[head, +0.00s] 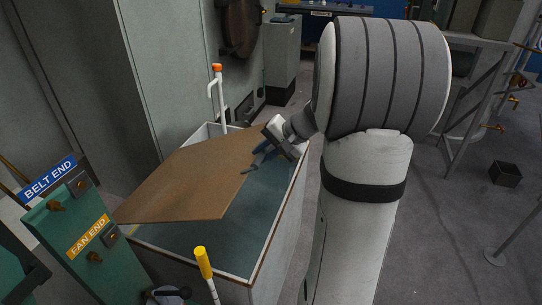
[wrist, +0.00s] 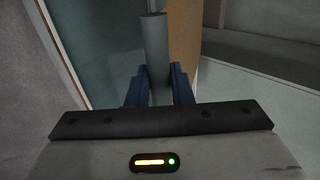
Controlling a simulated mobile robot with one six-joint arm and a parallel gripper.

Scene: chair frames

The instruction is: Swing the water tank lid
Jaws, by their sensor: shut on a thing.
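The water tank (head: 272,250) is a pale open-topped box with teal water (head: 190,240) inside. Its brown, flat lid (head: 185,180) lies askew across the opening, covering part of it and leaving water bare at the front and right. My gripper (head: 258,160) is at the lid's right edge, over the tank. In the wrist view my blue fingers (wrist: 158,88) are shut around a grey round handle (wrist: 155,45). The lid's brown face (wrist: 183,45) shows just right of the handle, and teal water (wrist: 85,40) shows to the left.
A yellow-topped lever (head: 203,262) stands at the tank's front, and a white pipe with an orange cap (head: 217,85) at its back. Green panels (head: 75,225) with labels are at left. A tall cabinet (head: 185,60) stands behind. Open floor (head: 440,220) lies right.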

